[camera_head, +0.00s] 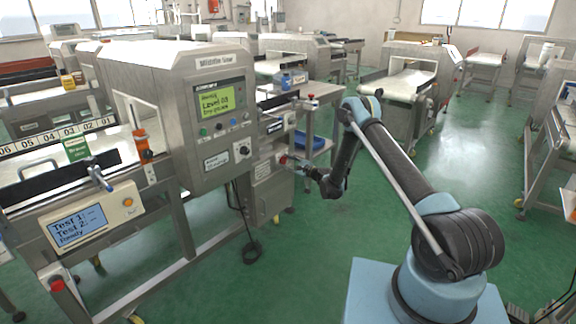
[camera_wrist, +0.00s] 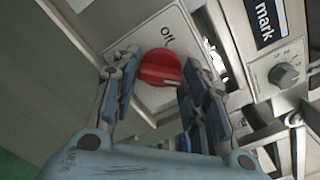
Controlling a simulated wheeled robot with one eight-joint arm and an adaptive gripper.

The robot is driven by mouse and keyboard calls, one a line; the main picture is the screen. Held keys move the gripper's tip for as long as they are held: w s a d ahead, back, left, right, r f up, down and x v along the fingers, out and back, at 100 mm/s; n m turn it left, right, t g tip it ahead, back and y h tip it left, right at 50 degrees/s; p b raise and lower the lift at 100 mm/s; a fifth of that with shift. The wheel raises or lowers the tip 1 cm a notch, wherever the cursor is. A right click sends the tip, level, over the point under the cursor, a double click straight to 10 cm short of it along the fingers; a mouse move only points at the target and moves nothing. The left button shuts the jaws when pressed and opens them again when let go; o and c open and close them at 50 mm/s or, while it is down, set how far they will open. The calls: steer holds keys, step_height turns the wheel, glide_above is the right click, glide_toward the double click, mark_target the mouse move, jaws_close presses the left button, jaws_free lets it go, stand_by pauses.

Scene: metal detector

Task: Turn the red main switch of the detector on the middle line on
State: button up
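The red main switch (camera_wrist: 160,67) is a round red knob on a pale plate (camera_wrist: 150,98) marked "Off", seen in the wrist view. It is small and partly hidden by my gripper in the head view (camera_head: 283,159), low on the cabinet (camera_head: 270,180) beside the detector (camera_head: 205,110) labelled "Middle line". My gripper (camera_wrist: 161,72) is open, with one finger on each side of the knob. Narrow gaps seem to show, but I cannot tell whether either finger touches. A small white mark shows on the knob's lower edge.
A grey rotary knob (camera_wrist: 285,75) and a label ending in "mark" (camera_wrist: 266,20) are right of the switch in the wrist view. A control screen (camera_head: 218,103) faces my arm. A blue bin (camera_head: 308,141) is behind the gripper. Green floor (camera_head: 320,225) is clear beside my base.

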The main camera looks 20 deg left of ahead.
steer(key=shift+o, duration=0.2)
steer(key=v, duration=0.7)
steer(key=shift+d, duration=0.3)
